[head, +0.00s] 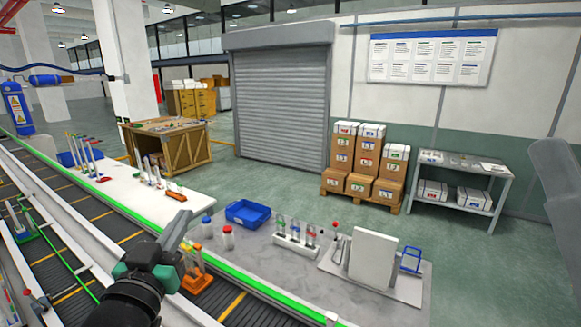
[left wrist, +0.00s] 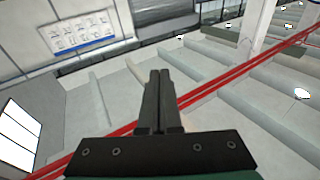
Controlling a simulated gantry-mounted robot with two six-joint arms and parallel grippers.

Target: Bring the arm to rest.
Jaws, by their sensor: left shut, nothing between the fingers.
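My left arm comes in from the bottom left of the head view. The wrist view past the fingers shows only walls and ceiling parts. My right gripper is in neither view.
The conveyor (head: 59,246) runs diagonally below my arm, with an orange rack (head: 196,282) close by. The bench beyond holds a blue tray (head: 248,213), a tube rack (head: 296,243), bottles and a white block (head: 373,260). Open floor lies behind.

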